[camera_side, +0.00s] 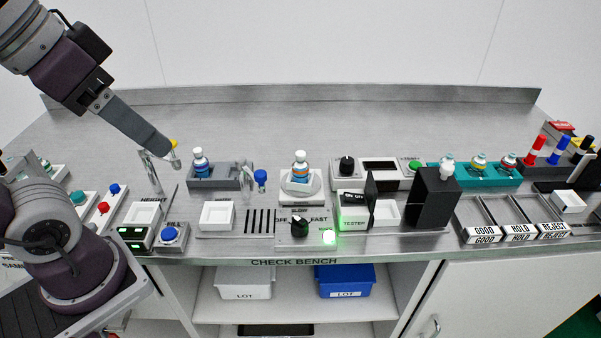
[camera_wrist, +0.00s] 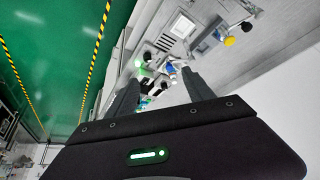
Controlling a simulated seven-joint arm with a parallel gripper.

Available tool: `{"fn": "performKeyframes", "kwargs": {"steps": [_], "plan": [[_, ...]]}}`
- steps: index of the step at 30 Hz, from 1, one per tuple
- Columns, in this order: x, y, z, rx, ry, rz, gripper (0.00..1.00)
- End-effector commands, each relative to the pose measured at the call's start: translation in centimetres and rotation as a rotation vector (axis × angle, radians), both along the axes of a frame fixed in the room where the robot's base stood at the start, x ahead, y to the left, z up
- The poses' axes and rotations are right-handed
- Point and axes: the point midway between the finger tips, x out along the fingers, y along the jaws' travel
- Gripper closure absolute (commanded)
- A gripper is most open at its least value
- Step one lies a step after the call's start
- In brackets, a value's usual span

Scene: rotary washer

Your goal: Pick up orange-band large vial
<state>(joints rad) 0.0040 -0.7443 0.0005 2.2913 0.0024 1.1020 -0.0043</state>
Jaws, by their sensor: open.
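A large white-capped vial (camera_side: 300,166) with an orange-brown band and blue below stands upright on the white round washer stand (camera_side: 300,188) in the side view. Another white-capped vial (camera_side: 199,163) with a blue band stands in the grey rack (camera_side: 205,184); any orange on it is too small to tell. A vial with a reddish-orange band (camera_side: 509,162) stands in the teal rack at the right. My gripper (camera_side: 174,161) is open and empty, raised at the left of the grey rack. In the wrist view, its fingers (camera_wrist: 160,77) are apart, and the small vials beyond are hard to tell apart.
A height gauge post (camera_side: 151,172) stands close to my gripper. A blue-topped item (camera_side: 260,177) is beside the grey rack. A black upright block (camera_side: 434,195) and tester stand right of the washer. The bench behind the devices is clear.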

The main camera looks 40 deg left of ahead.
Motion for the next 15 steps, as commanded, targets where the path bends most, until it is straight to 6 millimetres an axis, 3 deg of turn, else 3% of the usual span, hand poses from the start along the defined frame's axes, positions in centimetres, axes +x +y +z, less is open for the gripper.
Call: {"fn": "performKeyframes", "kwargs": {"steps": [5, 9, 15], "plan": [[5.0, 2.6, 1.4, 0.275, 0.154, -0.311, 0.39], [10.5, 4.4, 1.7, 0.537, 0.309, -0.591, 0.39], [19.0, 5.0, 1.3, 0.919, 0.563, -0.960, 0.39]]}}
